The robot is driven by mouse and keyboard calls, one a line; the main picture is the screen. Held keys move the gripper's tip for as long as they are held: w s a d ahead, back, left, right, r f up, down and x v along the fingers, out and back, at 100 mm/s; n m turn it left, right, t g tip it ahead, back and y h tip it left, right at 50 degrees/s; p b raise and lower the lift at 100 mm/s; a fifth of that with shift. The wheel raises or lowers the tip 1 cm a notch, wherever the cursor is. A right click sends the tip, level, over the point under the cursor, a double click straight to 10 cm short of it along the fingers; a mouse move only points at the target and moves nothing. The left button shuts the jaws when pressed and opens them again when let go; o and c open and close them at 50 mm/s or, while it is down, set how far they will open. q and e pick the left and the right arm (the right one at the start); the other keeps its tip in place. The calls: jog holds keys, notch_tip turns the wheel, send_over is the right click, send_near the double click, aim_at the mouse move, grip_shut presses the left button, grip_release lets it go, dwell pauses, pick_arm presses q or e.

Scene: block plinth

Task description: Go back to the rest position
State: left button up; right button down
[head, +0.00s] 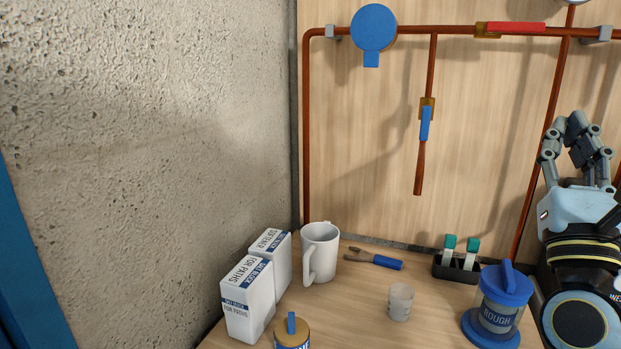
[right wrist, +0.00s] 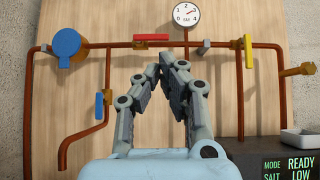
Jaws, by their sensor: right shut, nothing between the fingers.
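My right gripper (head: 574,128) stands at the right edge of the head view, fingers pointing up, in front of the wooden panel. In the right wrist view its fingers (right wrist: 168,68) lean together at the tips, shut with nothing between them. It is apart from the copper pipes and the table items. My left gripper is not in view.
Copper pipes (head: 430,65) with a red-handled valve (head: 515,28) and a blue-handled valve (head: 425,123) run along the panel. On the table are white cartons (head: 248,300), a white mug (head: 319,250), a small cup (head: 401,303) and a blue-lidded jar (head: 497,310). A gauge (right wrist: 186,14) sits above the pipe.

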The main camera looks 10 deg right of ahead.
jog(key=w+a+f+n+g+y, duration=0.15)
jog(key=a+f+n+y, duration=0.4)
jog(key=n, duration=0.55)
jog(key=w+a+f+n+g+y, duration=0.1)
jog(key=a+f+n+g+y, duration=0.15)
jog(key=a+n+y, duration=0.55)
jog(key=s+f+n+g+y, duration=0.2)
jog(key=s+f+n+g, duration=0.35)
jog(key=f+n, duration=0.6)
jog(key=s+d+f+n+g+h, duration=0.2)
jog(key=s+f+n+g, duration=0.35)
jog(key=s, duration=0.35)
jog(key=s+d+f+n+g+h, duration=0.2)
jog(key=s+f+n+g, duration=0.3)
jog(key=s, duration=0.4)
notch_tip(320, 180, down, 26)
jog(key=d+g+b, duration=0.2)
jog(key=b, duration=0.1)
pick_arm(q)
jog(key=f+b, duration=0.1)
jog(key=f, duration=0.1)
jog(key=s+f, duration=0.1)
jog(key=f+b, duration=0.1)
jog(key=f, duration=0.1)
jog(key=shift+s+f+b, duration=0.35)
pick_arm(e)
jog(key=s+d+f+g, duration=0.1)
jog(key=s+f, duration=1.9)
jog(key=shift+d, duration=0.2)
